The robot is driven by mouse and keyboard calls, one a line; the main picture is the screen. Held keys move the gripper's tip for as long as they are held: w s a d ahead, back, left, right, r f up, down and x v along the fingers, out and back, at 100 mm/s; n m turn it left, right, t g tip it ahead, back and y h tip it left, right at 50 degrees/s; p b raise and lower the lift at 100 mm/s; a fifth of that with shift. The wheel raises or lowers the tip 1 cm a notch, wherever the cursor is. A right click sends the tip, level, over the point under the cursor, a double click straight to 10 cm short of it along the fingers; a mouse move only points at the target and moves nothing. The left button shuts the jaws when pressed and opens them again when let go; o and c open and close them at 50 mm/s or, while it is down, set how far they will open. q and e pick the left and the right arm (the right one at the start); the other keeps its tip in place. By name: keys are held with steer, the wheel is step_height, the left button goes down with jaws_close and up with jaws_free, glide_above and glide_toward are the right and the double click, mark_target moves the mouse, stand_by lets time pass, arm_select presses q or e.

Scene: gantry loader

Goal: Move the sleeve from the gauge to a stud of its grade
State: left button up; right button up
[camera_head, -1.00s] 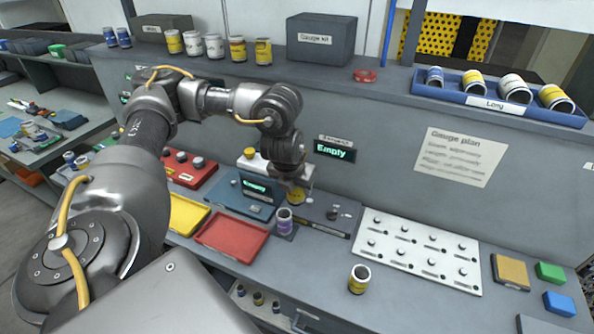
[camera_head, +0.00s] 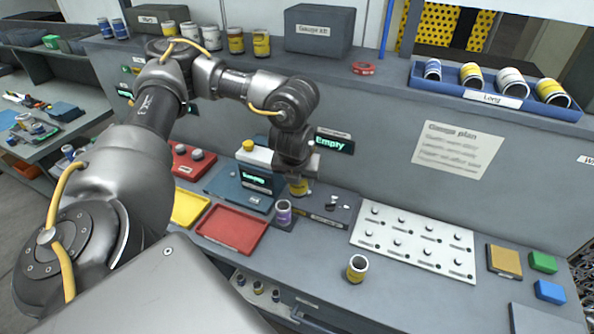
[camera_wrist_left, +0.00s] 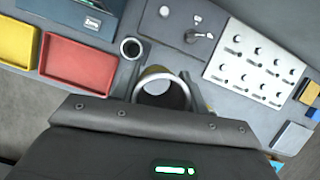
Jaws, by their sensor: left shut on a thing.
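My left gripper (camera_head: 300,178) points down and is shut on a yellow-banded sleeve (camera_head: 299,188). The sleeve's open rim shows between the jaws in the left wrist view (camera_wrist_left: 163,78). It is upright, at the left end of a dark gauge plate (camera_head: 338,206); I cannot tell whether it touches the plate. A white board of studs (camera_head: 388,252) lies to the right, its several studs bare. Its grade marks are too small to read. My right gripper is not in view.
Another yellow-banded sleeve (camera_head: 357,268) stands in front of the board. Red (camera_head: 233,230) and yellow trays (camera_head: 188,207) lie left. A blue rack (camera_head: 420,84) of sleeves sits on the shelf.

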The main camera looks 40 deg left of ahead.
arm_select(q)
steer(key=s+d+n+g+h+b, duration=0.1)
steer(key=d+n+g+b, duration=0.3)
steer(key=d+n, duration=0.4)
steer(key=s+d+n+g+h+b, duration=0.1)
steer(key=s+d+n+g+b, duration=0.2)
steer(key=d+n, duration=0.6)
steer(key=f+n+g, duration=0.1)
steer(key=n, duration=1.2)
steer(key=shift+g+b, duration=0.3)
steer(key=shift+b, duration=0.05)
